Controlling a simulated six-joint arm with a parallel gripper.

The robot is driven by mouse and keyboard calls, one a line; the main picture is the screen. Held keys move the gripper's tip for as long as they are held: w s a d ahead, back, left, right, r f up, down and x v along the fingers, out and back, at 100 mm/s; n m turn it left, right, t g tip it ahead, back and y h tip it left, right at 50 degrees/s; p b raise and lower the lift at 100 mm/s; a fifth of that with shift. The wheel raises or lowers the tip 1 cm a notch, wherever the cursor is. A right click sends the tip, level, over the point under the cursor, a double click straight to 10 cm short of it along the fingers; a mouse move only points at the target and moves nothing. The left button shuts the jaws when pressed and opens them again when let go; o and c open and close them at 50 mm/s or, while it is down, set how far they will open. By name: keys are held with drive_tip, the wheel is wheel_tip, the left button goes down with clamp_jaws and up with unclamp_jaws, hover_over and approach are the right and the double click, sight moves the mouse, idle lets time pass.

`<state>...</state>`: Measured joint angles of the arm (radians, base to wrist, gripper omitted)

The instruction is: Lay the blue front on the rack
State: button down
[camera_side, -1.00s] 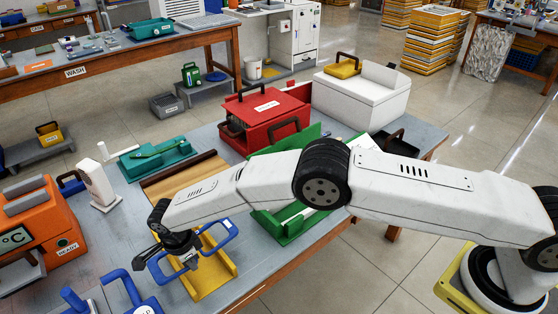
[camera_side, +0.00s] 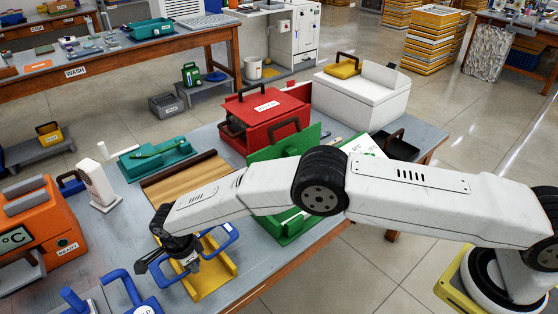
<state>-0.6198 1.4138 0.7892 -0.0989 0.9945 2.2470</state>
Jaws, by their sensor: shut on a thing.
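The blue front (camera_side: 230,234) is an eyeglass frame front with two open rims. My gripper (camera_side: 189,262) is shut on its middle, so one rim shows on each side of the jaws. The jaws point down and hide the bridge. The front is over a yellow stand (camera_side: 217,283) with raised sides, which looks like the rack. I cannot tell whether the front touches the stand or hangs just above it.
A blue-handled fixture (camera_side: 130,292) stands close at the front left. An orange machine (camera_side: 50,225) and a white post (camera_side: 97,184) are further left. A wooden board (camera_side: 185,182), green stand (camera_side: 283,150) and red press (camera_side: 266,110) lie behind. The table's front edge is close.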

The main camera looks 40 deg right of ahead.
drive_tip(key=shift+f, duration=0.1)
drive_tip(key=c, duration=0.7)
unclamp_jaws()
drive_tip(key=shift+o, duration=0.2)
drive_tip(key=shift+a+r, duration=0.2)
drive_tip(key=shift+r, duration=1.75)
drive_tip(key=shift+a+r, duration=0.2)
drive_tip(key=shift+r, duration=1.75)
drive_tip(key=shift+d, duration=0.1)
